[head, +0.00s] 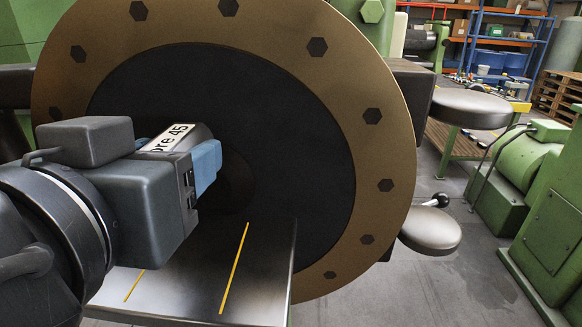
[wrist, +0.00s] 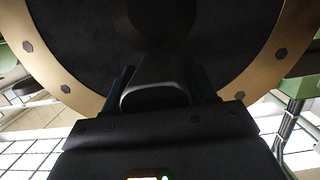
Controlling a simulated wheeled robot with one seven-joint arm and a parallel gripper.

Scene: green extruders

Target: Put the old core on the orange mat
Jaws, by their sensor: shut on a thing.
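A dark grey core (head: 203,133) with a white label reading "ore 45" is between the jaws of my gripper (head: 190,160). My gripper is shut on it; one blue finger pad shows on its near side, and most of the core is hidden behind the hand. In the wrist view the core (wrist: 157,72) lies between the two fingers and points toward the dark middle of a big round flange. I cannot tell whether its far end is inside the bore there. No orange mat is in view.
The large brass-coloured flange (head: 385,140) with dark bolts fills the middle, close ahead of my gripper. A metal tray (head: 265,270) with yellow lines lies below the hand. Two round grey discs (head: 470,108) stick out at right. Green machines (head: 515,165) stand beyond open floor.

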